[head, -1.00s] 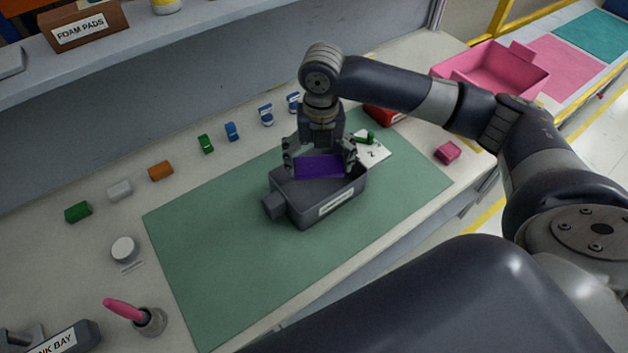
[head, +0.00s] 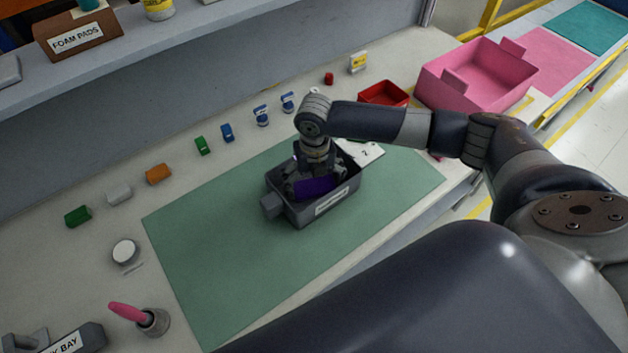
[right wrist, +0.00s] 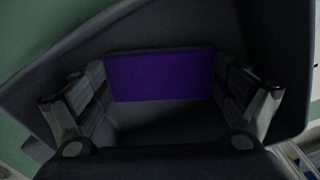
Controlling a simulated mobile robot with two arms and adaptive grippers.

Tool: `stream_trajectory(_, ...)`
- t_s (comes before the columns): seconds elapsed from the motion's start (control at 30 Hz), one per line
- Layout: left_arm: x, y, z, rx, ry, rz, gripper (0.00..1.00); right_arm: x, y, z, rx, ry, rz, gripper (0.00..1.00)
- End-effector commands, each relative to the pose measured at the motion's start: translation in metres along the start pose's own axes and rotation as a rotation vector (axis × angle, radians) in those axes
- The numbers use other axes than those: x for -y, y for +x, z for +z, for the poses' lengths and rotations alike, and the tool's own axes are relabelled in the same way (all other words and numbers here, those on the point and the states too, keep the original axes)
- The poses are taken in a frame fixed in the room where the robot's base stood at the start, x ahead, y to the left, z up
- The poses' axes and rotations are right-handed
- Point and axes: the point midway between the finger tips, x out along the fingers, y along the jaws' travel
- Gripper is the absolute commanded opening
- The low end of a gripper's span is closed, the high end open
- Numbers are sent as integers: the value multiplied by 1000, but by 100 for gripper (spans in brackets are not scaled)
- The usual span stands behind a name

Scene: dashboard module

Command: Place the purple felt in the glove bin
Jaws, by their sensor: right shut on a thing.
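The purple felt (head: 315,187) is a flat rectangular piece, held inside the grey glove bin (head: 322,208) on the green mat. My right gripper (head: 314,182) reaches down into the bin from above and is shut on the felt. In the right wrist view the purple felt (right wrist: 160,76) spans between the two fingers, with the bin's dark walls (right wrist: 276,60) around it. Whether the felt touches the bin floor cannot be told. My left gripper is not in view.
The green mat (head: 215,260) is mostly clear around the bin. A white card (head: 362,152) lies just behind the bin. A red tray (head: 384,94) and a pink bin (head: 478,75) stand at the back right. Several small coloured blocks line the back. A cup with a pink item (head: 152,321) stands front left.

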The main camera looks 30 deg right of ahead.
Motion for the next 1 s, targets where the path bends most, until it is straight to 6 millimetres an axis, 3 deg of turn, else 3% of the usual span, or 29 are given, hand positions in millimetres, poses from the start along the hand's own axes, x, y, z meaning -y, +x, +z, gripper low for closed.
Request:
stream_trajectory(0.3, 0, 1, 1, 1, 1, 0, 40, 0, 3, 0, 1, 0, 1, 75)
stream_trajectory(0.33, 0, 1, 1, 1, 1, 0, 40, 0, 2, 0, 1, 0, 1, 98)
stream_trajectory(0.37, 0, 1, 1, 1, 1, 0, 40, 0, 2, 0, 1, 0, 1, 100)
stream_trajectory(0.77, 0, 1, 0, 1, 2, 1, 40, 0, 1, 1, 1, 0, 1, 100)
stream_trajectory(1.0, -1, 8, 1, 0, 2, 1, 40, 0, -26, 2, 6, -1, 3, 100)
